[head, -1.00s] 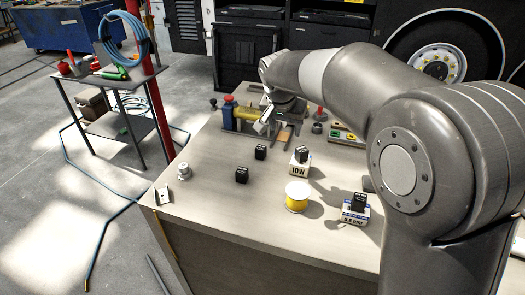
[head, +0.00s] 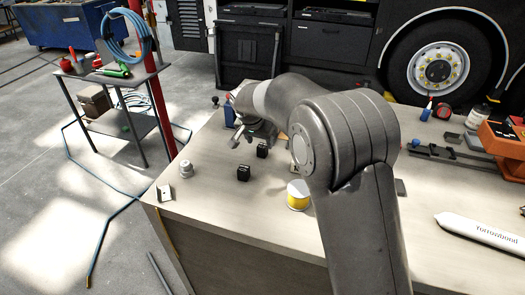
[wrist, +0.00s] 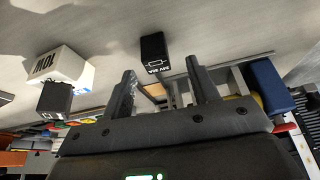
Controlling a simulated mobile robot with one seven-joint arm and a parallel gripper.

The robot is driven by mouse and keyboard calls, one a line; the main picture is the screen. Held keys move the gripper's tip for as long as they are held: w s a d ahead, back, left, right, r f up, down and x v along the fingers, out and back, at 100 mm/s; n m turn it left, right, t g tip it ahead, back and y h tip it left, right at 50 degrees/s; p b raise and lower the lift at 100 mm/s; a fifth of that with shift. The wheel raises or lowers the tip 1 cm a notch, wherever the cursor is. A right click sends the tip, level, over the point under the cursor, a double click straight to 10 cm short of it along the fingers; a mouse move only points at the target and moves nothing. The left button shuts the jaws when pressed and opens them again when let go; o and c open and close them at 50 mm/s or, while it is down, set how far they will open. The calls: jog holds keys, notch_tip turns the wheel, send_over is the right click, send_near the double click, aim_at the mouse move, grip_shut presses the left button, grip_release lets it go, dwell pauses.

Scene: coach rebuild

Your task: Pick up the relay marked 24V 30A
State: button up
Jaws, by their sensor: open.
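In the wrist view, a black relay (wrist: 153,52) stands just beyond the fingertips, roughly in line with the gap between them. Its white marking looks like 24V 30A, but the print is small. My gripper (wrist: 161,78) is open and empty, and apart from the relay. A second black relay (head: 243,173) stands nearer the front. Their markings are unreadable there.
A yellow spool (head: 298,196) stands right of the relays, beside my arm. My arm hides much of the bench's middle.

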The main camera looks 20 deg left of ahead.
aim_at(262, 146)
jog(key=x, duration=0.4)
jog(key=shift+d+f, duration=0.2)
jog(key=shift+d, duration=0.05)
jog(key=shift+c, duration=0.5)
jog(key=c, duration=1)
jog(key=shift+o, duration=0.2)
jog(key=shift+r, duration=0.15)
